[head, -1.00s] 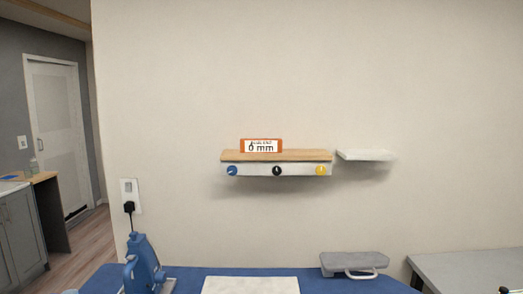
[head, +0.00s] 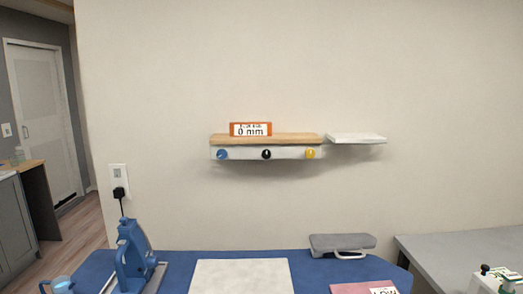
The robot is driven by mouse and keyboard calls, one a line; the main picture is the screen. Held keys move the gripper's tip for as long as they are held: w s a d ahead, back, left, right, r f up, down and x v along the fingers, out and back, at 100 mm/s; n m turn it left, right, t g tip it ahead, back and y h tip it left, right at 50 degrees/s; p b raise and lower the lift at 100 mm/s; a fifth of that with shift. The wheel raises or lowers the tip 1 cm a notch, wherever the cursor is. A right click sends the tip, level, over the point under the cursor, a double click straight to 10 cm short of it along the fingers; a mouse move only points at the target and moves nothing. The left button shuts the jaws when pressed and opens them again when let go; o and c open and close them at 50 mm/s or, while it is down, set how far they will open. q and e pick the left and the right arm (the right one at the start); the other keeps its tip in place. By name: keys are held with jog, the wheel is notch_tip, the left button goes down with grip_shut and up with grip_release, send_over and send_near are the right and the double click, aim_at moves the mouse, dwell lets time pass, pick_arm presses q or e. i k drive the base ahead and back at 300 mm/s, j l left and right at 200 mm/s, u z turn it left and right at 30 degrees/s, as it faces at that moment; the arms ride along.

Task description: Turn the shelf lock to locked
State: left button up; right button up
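A wooden-topped wall shelf (head: 265,139) is in the middle of the head view. Its white front strip carries a blue knob (head: 222,154) at the left, a black knob (head: 266,154) in the middle and a yellow knob (head: 310,153) at the right. Each knob has a small mark, too small to read, so I cannot tell which is the lock or how it is set. An orange-framed sign (head: 250,129) reading "0 mm" stands on the shelf. Neither of my grippers is in view.
A blue table (head: 210,256) stands below, bearing a white board (head: 242,276), a blue upright device (head: 135,256), a grey handled block (head: 342,245) and a pink labelled item (head: 362,287). A plain white shelf (head: 356,138) is right of the wooden one. A grey table (head: 450,250) is at right.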

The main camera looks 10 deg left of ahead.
aim_at(266, 154)
jog(key=i+l+u, duration=0.4)
jog(key=i+l, duration=0.2)
jog(key=l, duration=0.3)
